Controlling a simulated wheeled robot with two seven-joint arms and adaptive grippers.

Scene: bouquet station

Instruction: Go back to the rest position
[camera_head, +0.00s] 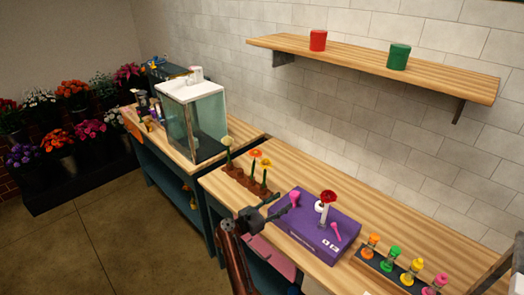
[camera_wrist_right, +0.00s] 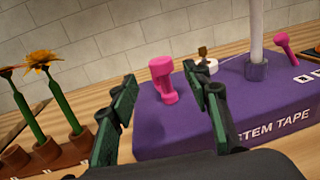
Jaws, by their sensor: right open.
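In the wrist view a pink piece (camera_wrist_right: 162,80) stands beyond the gap between the fingers. My left gripper is in neither view.
A brown rack (camera_head: 243,181) with several flowers is left of the box. A dark rack (camera_head: 385,274) with several colourful bottles is at the right. A glass case (camera_head: 193,120) stands on the farther table. A wall shelf (camera_head: 440,79) holds a red and a green cup.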

